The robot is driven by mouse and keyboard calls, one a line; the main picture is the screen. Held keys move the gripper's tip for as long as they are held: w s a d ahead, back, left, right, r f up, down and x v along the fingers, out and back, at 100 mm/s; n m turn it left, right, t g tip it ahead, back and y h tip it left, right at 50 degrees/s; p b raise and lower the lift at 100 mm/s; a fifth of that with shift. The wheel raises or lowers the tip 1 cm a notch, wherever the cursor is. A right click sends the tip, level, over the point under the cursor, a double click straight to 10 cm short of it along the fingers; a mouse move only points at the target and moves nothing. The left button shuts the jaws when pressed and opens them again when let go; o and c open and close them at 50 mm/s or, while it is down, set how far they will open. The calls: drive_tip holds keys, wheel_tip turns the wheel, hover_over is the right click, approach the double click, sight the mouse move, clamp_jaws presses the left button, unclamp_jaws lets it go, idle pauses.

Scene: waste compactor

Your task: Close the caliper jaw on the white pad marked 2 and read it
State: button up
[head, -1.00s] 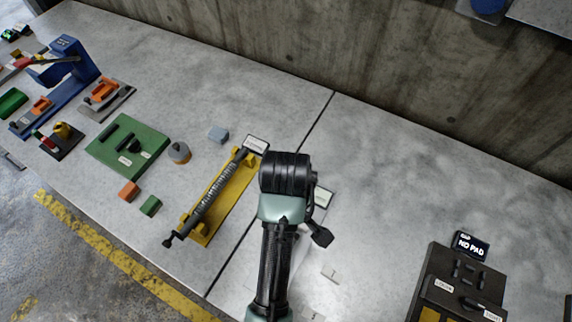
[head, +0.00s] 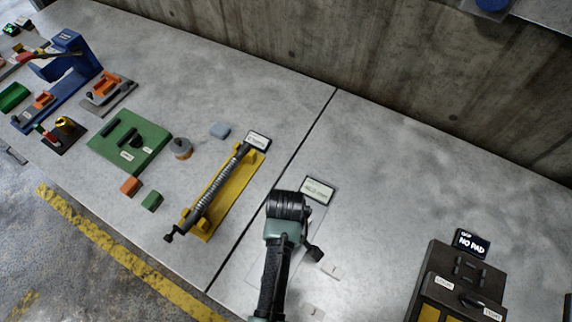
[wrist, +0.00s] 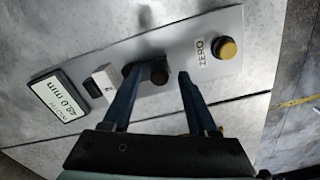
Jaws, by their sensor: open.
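The caliper, a grey plate (wrist: 188,50) with a tilted display (wrist: 57,104), lies below my gripper in the wrist view. Its display (head: 319,189) also shows in the head view. The display seems to read 48.0 mm, but the first digit is unclear. A white pad (wrist: 104,84) marked 2 sits on the plate beside a small black block (wrist: 92,104). My gripper (wrist: 158,73) is open, with its fingertips on either side of a black knob on the caliper jaw (wrist: 158,71). I cannot tell whether they touch it. My arm hides the gripper in the head view.
A yellow button (wrist: 225,48) marked ZERO is at the plate's far end. Two white pads, one here (head: 331,270), lie on the bench near my arm. A yellow spring fixture (head: 222,200) stands left, and a dark box with a NO PAD screen (head: 471,243) stands right.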

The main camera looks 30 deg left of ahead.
clamp_jaws()
drive_tip(key=shift+w+b, duration=0.45)
drive_tip(key=shift+w, duration=1.15)
drive_tip(key=shift+r, duration=0.1)
unclamp_jaws()
drive_tip(key=shift+w, duration=0.1)
wheel_tip(320, 180, up, 13)
